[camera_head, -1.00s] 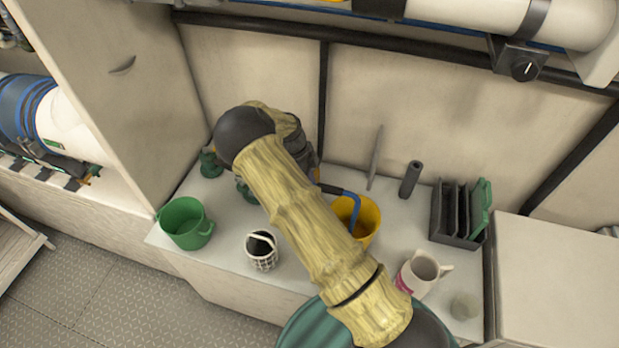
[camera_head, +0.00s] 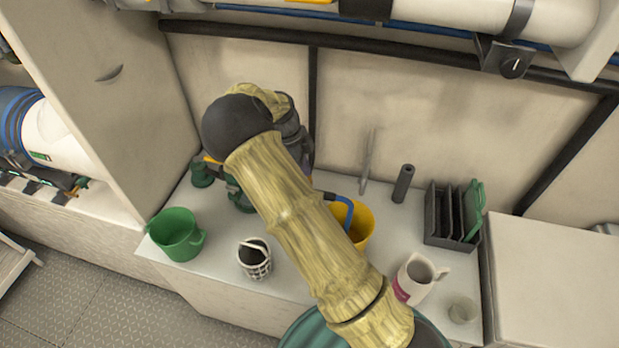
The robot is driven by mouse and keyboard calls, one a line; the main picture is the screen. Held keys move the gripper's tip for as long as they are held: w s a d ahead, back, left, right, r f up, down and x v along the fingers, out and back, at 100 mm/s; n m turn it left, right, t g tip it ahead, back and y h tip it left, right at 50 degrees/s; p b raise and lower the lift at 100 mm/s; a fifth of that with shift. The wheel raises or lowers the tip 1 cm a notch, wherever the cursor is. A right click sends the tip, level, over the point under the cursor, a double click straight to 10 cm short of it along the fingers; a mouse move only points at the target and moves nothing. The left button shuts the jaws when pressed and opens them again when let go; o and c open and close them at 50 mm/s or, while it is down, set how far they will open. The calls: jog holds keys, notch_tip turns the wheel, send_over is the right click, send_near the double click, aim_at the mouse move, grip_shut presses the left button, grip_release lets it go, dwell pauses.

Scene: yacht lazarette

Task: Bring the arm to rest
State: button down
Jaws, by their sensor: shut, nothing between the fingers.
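My arm reaches up from the bottom right to a black elbow (camera_head: 237,125) above the counter, its tan ridged link crossing the middle of the view. Beyond the elbow, the arm folds down behind this link, where dark wrist parts (camera_head: 294,132) show. My gripper's fingers are not visible; the link hides that area. No object is seen carried by the arm.
On the counter (camera_head: 215,292) stand a green mug (camera_head: 177,233), a black-and-white cup (camera_head: 255,258), a yellow bucket (camera_head: 359,228), a white-and-pink jug (camera_head: 416,278) and a dark rack (camera_head: 447,220). A tall cabinet (camera_head: 95,110) bounds the left; a cylinder (camera_head: 460,18) hangs above.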

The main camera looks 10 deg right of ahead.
jog(key=shift+w+r, duration=0.15)
jog(key=shift+r, duration=0.05)
jog(key=shift+a, duration=0.15)
jog(key=s+d+r+n+t+y, duration=0.1)
jog(key=s+d+r+n, duration=0.1)
jog(key=s+r+n, duration=0.2)
jog(key=s+d+r+n+t+y+p, duration=0.1)
jog(key=s+r+n, duration=0.3)
jog(key=s+n, duration=0.6)
jog(key=s+d+r+n+t+y+p, duration=0.1)
jog(key=s+d+r+n, duration=0.1)
jog(key=s+r+n, duration=0.3)
jog(key=s+n, duration=0.3)
jog(key=s, duration=0.2)
jog(key=shift+d+t, duration=0.3)
jog(key=shift+t, duration=0.1)
dwell(0.5)
